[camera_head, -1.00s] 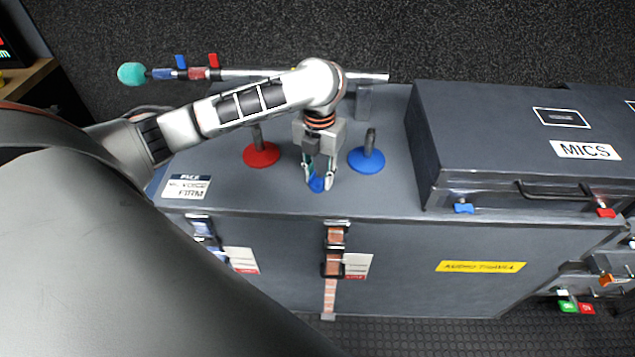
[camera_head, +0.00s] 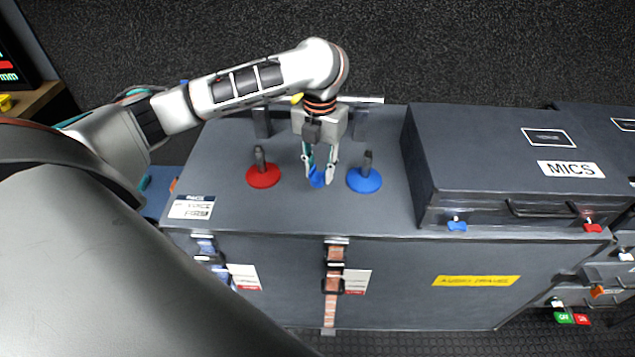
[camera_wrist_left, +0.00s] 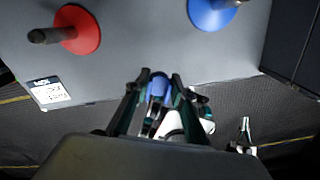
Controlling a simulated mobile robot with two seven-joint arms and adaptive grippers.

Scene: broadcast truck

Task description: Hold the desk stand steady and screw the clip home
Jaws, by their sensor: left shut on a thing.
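Two desk stands are upright on the grey case top. The red stand (camera_head: 263,175) is left of my left gripper and the blue stand (camera_head: 364,181) is right of it; each has a round base and a short dark post. My left gripper (camera_head: 319,178) points down between them, shut on a small blue piece, the blue clip (camera_head: 316,178). The clip also shows between the fingertips in the left wrist view (camera_wrist_left: 157,88). It is apart from both posts; whether it touches the case top I cannot tell. My right gripper is not seen in the head view.
A dark case marked MICS (camera_head: 500,150) stands to the right of the blue stand. A pale bar (camera_head: 360,99) runs behind, partly hidden by my left arm. A label (camera_head: 192,207) lies at the front left. The case top in front of the stands is clear.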

